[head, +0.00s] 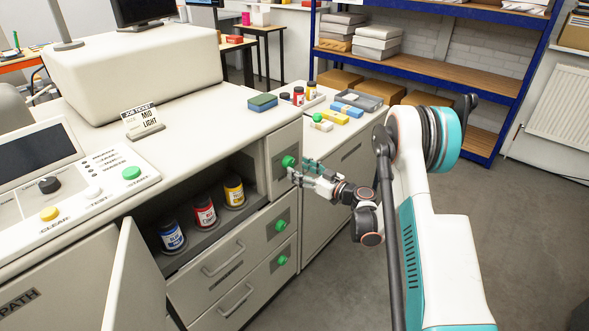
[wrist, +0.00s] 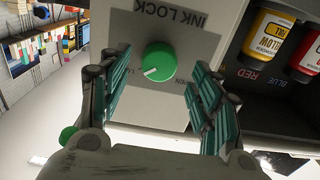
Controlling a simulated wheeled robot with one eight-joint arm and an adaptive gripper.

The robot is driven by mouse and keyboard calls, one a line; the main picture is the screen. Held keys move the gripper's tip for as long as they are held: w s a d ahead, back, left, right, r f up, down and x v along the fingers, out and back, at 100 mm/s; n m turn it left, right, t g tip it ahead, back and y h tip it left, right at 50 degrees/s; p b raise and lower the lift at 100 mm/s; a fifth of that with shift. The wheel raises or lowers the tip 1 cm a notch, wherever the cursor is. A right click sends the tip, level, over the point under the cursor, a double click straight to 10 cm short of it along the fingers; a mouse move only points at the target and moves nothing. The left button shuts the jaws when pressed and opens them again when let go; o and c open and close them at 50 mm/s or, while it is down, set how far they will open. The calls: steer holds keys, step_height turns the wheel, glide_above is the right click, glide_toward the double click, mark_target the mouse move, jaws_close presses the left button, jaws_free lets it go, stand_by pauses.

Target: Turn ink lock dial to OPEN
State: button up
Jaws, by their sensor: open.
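The ink lock dial (head: 288,161) is a green round knob on the grey panel right of the open ink compartment. In the wrist view the dial (wrist: 157,60) sits under the upside-down words INK LOCK, with a white pointer mark toward its lower left. Small lettering beside it is partly hidden by my fingers, so I cannot read which position it marks. My gripper (head: 301,171) is in front of the dial. In the wrist view its two teal-padded fingers (wrist: 160,78) are spread on either side of the dial, with gaps; no contact shows.
The open ink compartment holds blue (head: 171,236), red (head: 204,211) and yellow (head: 234,192) bottles. Its open door (head: 135,280) stands at the lower left. Green knobs (head: 280,226) mark the drawers below. A side counter (head: 340,135) carries small items. Floor at right is clear.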

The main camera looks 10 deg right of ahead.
mark_target(291, 165)
steer(key=shift+x, duration=1.65)
steer(key=c, duration=1.1)
